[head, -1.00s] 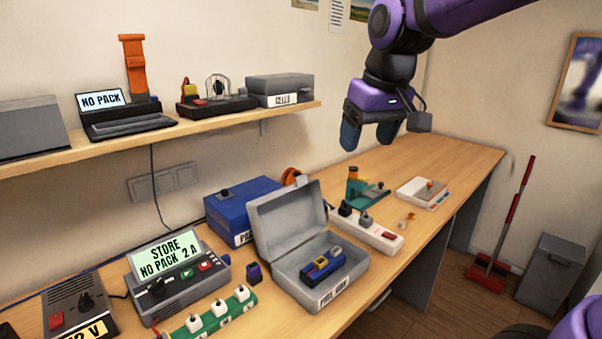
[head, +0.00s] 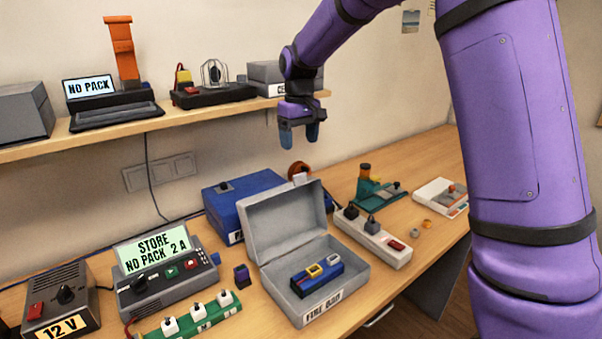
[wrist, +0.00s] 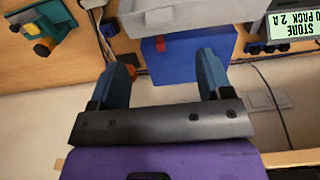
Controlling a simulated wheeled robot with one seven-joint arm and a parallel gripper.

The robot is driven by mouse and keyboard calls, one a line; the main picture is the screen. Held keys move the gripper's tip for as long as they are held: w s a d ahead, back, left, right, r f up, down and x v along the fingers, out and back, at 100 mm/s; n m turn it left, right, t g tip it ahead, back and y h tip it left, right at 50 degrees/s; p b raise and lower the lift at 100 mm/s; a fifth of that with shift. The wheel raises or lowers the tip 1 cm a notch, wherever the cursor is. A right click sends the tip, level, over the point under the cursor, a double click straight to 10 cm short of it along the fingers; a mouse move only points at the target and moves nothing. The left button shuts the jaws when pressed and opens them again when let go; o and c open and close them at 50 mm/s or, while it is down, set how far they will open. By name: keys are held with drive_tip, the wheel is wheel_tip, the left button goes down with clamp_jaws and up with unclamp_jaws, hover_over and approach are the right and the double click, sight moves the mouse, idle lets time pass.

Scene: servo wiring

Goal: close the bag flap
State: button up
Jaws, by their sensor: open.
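The grey fire bag (head: 338,300), shaped like a box with a label on its front, sits open on the bench in the head view. Its flap (head: 285,222) stands up at the back, leaning slightly backward. A blue pack (head: 317,280) with yellow and pale parts on top lies inside. My gripper (head: 299,135) is open and empty, pointing down, above and behind the flap, near the shelf edge. In the wrist view its two fingers are apart with nothing between them. A grey surface (wrist: 190,14) at the top there may be the flap.
A blue case (head: 226,205) stands directly behind the bag. A white power strip (head: 375,238) lies to its right, and a green strip (head: 190,319) and the store unit (head: 165,287) to its left. The wall shelf (head: 145,124) is close to my gripper.

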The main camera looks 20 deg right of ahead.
sight(300, 174)
wheel_tip(300, 174, down, 10)
drive_tip(key=shift+f, duration=0.25)
idle(0.3)
drive_tip(key=c, duration=1.3)
drive_tip(key=shift+s, duration=0.1)
